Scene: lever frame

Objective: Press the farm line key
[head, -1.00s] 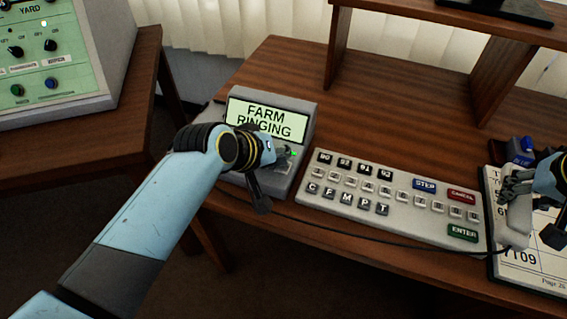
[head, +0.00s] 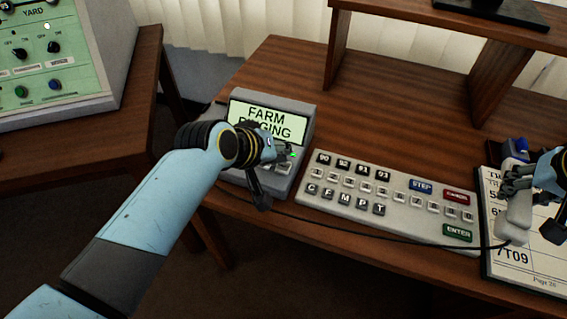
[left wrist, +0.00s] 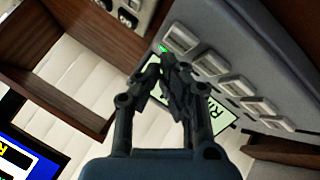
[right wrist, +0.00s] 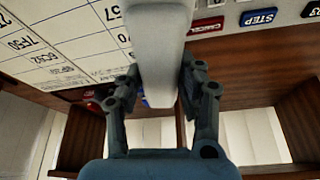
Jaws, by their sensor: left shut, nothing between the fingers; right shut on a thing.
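The grey line unit (head: 308,125) stands on the desk, with "FARM RINGING" on its screen (head: 258,113), partly covered by my left arm. My left gripper (head: 283,158) is shut and empty at the row of keys below the screen. In the left wrist view, its closed fingertips (left wrist: 163,64) are close to a small green light (left wrist: 163,48) beside the end key (left wrist: 180,38). I cannot tell whether they touch a key, and no key's label is readable. My right gripper (head: 528,200) is shut on a pale handset (head: 514,222), also in the right wrist view (right wrist: 158,50).
A white keyboard (head: 400,225) with STEP, CANCEL and ENTER keys lies right of the unit. A dark cord (head: 400,238) crosses its front. A printed sheet (head: 530,270) lies under the handset. The YARD panel (head: 75,75) stands on another desk at left.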

